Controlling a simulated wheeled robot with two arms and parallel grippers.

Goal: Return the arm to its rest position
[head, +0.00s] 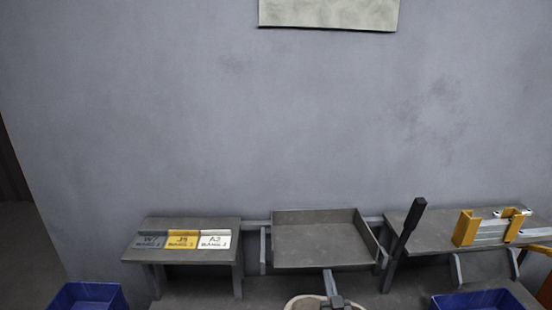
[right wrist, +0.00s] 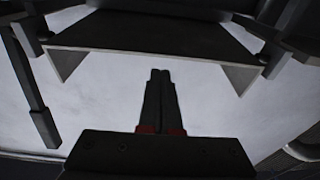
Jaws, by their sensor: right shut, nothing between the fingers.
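My right gripper (head: 328,273) shows at the bottom centre of the head view, just in front of the grey tray (head: 318,263). Part of my white and grey wrist shows below it. In the right wrist view its two dark fingers (right wrist: 160,76) are together with nothing between them. They point towards the dark underside of a shelf or tray (right wrist: 150,38) with a triangular bracket on either side. I cannot tell from these frames how far the fingers are from it. My left gripper is not in view.
A left shelf holds grey, yellow and white labelled plates (head: 183,240). A black-handled lever (head: 408,231) stands right of the tray. A yellow and silver clamp-like fixture (head: 490,229) sits on the right shelf. Blue bins (head: 88,297) (head: 487,300) stand low at both sides. The tray looks empty.

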